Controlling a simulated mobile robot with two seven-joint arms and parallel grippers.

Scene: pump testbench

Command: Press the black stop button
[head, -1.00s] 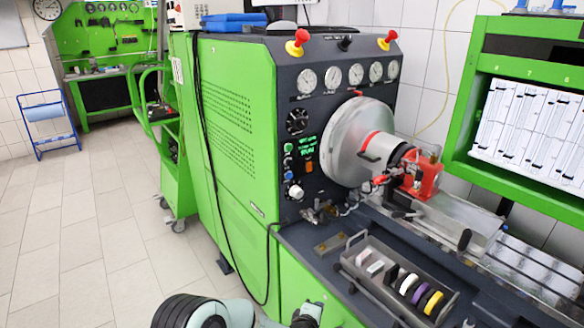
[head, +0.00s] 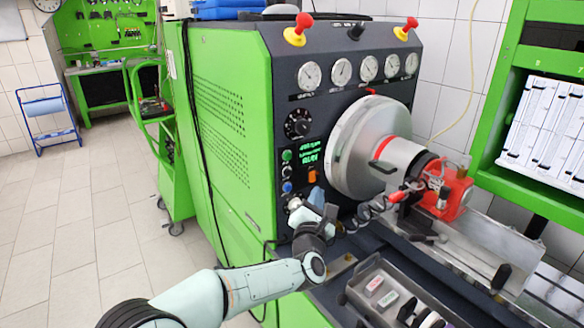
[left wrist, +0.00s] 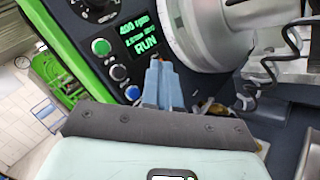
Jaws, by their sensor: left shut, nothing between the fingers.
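The black stop button (head: 287,171) sits in a light ring on the dark control panel, between a green button (head: 287,155) and a blue button (head: 287,187). In the left wrist view the black button (left wrist: 118,72) shows clear of the fingers, up and left of them. My left gripper (head: 325,213) is shut and empty, in front of the panel, lower and right of the buttons. Its pale blue fingers (left wrist: 160,80) are together, just right of the blue button in the left wrist view. The display (left wrist: 142,38) reads 400 rpm and RUN. My right gripper is not in view.
A light knob (head: 295,203) is below the buttons, close to my gripper. An orange switch (head: 312,177) is right of them. The large round drum (head: 362,148) and a coiled cable (head: 375,212) stand to the right. A parts tray (head: 352,290) lies below.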

